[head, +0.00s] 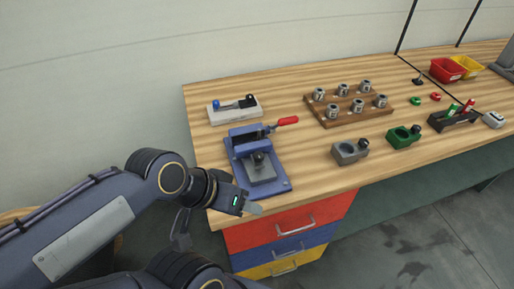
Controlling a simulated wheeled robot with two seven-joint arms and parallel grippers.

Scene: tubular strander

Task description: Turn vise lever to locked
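The blue vise (258,165) stands on the left end of the wooden bench, on its own blue base plate. Its lever with a red grip (286,121) sticks out to the right from the rear part of the vise. My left gripper (250,208) is at the front left edge of the bench, in front of the vise and apart from the lever. Its fingers are seen from the side and partly hidden, so I cannot tell whether they are open. My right gripper cannot be made out.
A light block with a blue-and-black lever (234,109) lies behind the vise. A wooden rack (350,119) of metal cups, a grey fixture (349,152) and a green fixture (402,138) stand to the right. Drawers (290,232) are below. Red (446,71) and yellow (467,67) bins sit far right.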

